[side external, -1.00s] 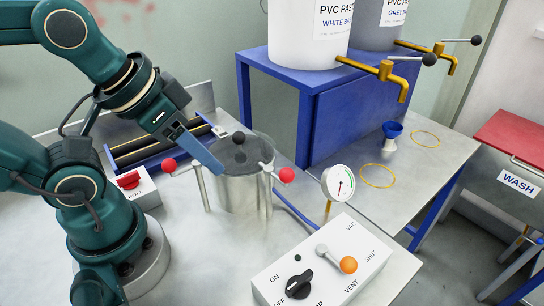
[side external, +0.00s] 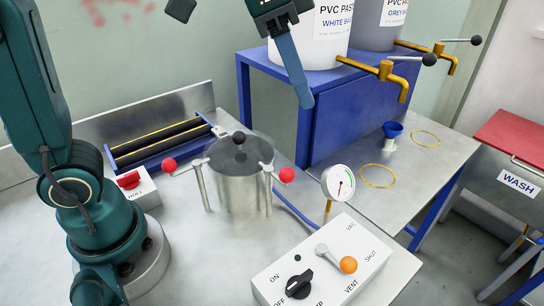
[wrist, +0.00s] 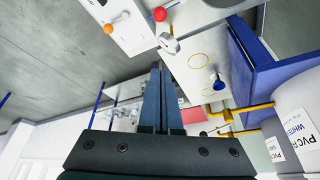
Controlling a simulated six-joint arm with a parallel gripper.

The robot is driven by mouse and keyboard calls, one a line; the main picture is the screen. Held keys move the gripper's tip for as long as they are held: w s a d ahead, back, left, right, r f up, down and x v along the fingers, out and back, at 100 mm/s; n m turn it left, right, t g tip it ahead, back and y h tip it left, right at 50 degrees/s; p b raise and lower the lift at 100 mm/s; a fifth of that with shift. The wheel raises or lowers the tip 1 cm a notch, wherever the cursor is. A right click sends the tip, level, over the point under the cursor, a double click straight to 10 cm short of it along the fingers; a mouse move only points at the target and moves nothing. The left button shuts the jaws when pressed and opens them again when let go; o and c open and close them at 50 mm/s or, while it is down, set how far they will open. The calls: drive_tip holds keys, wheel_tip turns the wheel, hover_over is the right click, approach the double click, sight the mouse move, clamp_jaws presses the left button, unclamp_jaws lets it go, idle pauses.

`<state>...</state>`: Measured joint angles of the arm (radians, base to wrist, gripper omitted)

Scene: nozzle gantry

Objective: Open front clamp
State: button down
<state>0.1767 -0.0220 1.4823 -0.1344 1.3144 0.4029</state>
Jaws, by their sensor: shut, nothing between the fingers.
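A metal pot (side external: 240,190) with a dark round lid stands on the steel bench, with a black knob (side external: 239,138) on top. Two clamps on posts flank it, each with a red ball handle: a left one (side external: 169,165) and a right one (side external: 287,175). I cannot tell by label which is the front clamp. My gripper (side external: 307,104) is shut and empty, high above and right of the pot, its blue fingers pointing down.
A pressure gauge (side external: 339,183) and a white control box (side external: 322,265) with an orange-tipped lever (side external: 348,264) stand right of the pot. A blue stand (side external: 350,120) with paste tanks and brass taps is behind.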

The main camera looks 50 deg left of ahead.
wheel_tip(320, 180, down, 11)
drive_tip(key=shift+d+f, duration=0.2)
drive_tip(key=shift+d, duration=0.1)
idle(0.6)
drive_tip(key=shift+w, duration=0.1)
